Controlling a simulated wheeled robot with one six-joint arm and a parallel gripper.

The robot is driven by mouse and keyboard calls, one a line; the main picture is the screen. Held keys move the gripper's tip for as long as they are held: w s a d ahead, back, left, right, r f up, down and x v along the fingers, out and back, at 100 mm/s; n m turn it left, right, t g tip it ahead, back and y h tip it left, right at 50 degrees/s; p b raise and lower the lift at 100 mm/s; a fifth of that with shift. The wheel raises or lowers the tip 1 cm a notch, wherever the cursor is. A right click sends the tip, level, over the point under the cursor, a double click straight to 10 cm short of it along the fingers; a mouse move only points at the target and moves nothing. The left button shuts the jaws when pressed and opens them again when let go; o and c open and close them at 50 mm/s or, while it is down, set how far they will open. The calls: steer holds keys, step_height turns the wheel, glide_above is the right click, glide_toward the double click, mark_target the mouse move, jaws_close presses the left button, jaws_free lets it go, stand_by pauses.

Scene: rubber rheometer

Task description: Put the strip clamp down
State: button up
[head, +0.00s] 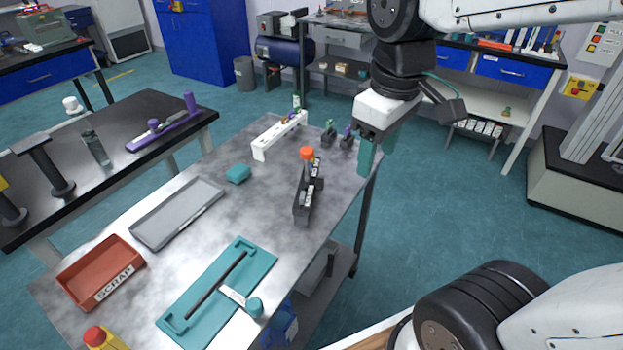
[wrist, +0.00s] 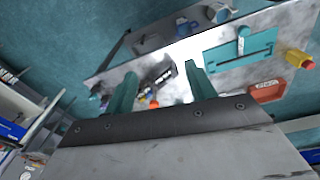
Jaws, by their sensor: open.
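A teal fixture (head: 259,261) lies at the near end of the grey table, with a dark strip (head: 215,285) along it. A white arm with a teal knob (head: 254,306), which looks like the strip clamp, lies low at the fixture's near right side. Whether it presses on the strip is unclear. The fixture also shows in the wrist view (wrist: 222,60), with the white arm (wrist: 243,38) across its edge. My gripper (head: 368,152) is open and empty above the table's right edge, well away from the clamp. Its two teal fingers are apart in the wrist view (wrist: 160,88).
A dark rack with an orange-topped item (head: 307,153) stands mid-table, left of my gripper. A white holder (head: 279,136), a teal block (head: 238,174), a grey tray (head: 180,212), a red scrap bin (head: 100,270) and a yellow item with a red top (head: 103,339) share the table.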

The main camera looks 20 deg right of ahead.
mark_target(310, 151)
steer(key=w+f+n, duration=0.3)
steer(key=w+n, duration=0.2)
steer(key=w, duration=0.2)
steer(key=w+a+f+n, duration=0.1)
steer(key=w+f+n, duration=0.3)
steer(key=w, duration=0.3)
steer(key=w+a+f+n+g, duration=0.1)
steer(key=w+f+n, duration=0.2)
steer(key=w+n, duration=0.3)
steer(key=shift+w+a+f, duration=0.15)
steer(key=shift+w+f, duration=0.05)
steer(key=shift+w, duration=0.75)
steer(key=shift+w+f, duration=0.15)
steer(key=shift+f, duration=0.2)
steer(key=shift+n, duration=0.3)
steer(key=f, duration=0.7)
steer(key=shift+w+a+f, duration=0.2)
steer(key=shift+w, duration=0.1)
jaws_close()
